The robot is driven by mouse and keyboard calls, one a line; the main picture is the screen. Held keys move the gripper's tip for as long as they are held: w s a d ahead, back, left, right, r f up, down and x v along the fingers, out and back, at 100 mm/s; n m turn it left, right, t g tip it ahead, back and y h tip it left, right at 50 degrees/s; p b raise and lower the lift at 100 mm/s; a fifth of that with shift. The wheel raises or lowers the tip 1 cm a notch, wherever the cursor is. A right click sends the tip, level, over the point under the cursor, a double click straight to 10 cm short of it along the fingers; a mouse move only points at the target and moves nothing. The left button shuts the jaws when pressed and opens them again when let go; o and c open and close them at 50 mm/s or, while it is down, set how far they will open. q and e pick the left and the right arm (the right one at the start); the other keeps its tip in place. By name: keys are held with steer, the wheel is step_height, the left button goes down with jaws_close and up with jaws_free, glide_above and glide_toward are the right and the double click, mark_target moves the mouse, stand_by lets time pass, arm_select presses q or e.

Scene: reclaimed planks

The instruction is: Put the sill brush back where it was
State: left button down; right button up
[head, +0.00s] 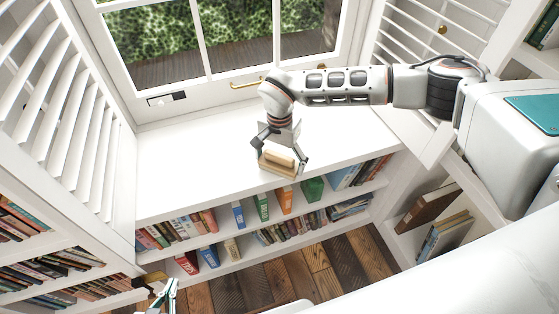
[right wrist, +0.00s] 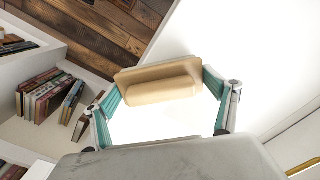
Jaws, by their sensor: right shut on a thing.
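The sill brush is a pale wooden block with a raised grip (head: 277,161), near the front edge of the white sill (head: 200,165) in the head view. My right gripper (head: 279,150) is shut on it from above. In the right wrist view the brush (right wrist: 158,82) sits between the two teal fingers. Its bristles are hidden, and I cannot tell whether it touches the sill. My left gripper (head: 166,293) is low at the left, in front of the shelves and away from the brush; I cannot tell whether it is open.
The sill is otherwise bare, with wide free room left of the brush. A window with a brass handle (head: 246,84) is behind it. Below are shelves of books and coloured binders (head: 262,207). Louvred shutters (head: 70,130) flank the sill. The plank floor (head: 320,270) is below.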

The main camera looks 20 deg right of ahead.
steer(key=shift+f, duration=0.15)
steer(key=o, duration=0.9)
